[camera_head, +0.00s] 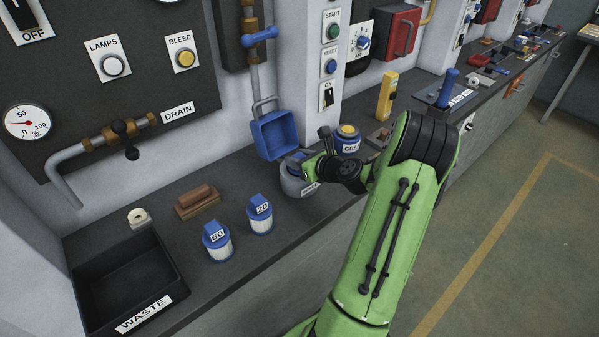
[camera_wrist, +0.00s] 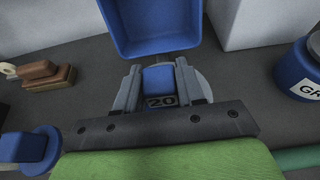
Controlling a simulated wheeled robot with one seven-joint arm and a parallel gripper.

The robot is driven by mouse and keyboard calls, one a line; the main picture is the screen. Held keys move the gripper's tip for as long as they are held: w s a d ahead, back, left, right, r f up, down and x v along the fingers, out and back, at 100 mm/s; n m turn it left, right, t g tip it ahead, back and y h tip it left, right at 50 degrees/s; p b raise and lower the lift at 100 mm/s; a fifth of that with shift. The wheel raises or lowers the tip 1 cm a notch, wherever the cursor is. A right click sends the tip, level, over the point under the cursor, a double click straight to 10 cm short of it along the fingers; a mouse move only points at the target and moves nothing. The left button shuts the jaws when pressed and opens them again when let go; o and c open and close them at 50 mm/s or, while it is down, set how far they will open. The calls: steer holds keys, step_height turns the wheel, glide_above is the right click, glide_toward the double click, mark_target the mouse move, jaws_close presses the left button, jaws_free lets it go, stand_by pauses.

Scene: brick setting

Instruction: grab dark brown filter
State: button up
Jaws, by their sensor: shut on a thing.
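My gripper (camera_wrist: 159,86) is shut on a blue block-shaped grip (camera_wrist: 158,78) with a "20" label, seen between the two grey fingers in the wrist view. In the head view my gripper (camera_head: 303,163) is at a round grey holder (camera_head: 297,188) below the blue scoop-like bin; the grip is mostly hidden there. Two other blue-capped white filters stand upright on the counter, labelled "60" (camera_head: 217,241) and "20" (camera_head: 259,214). No thing is plainly a dark brown filter.
An open blue bin (camera_head: 277,136) hangs close behind my gripper. A blue tub with a yellow top (camera_head: 347,139) stands to the right. The black waste tray (camera_head: 125,280) is at the left end. The counter between the filters and the holder is clear.

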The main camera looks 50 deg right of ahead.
steer(key=shift+s+f, duration=0.1)
jaws_close()
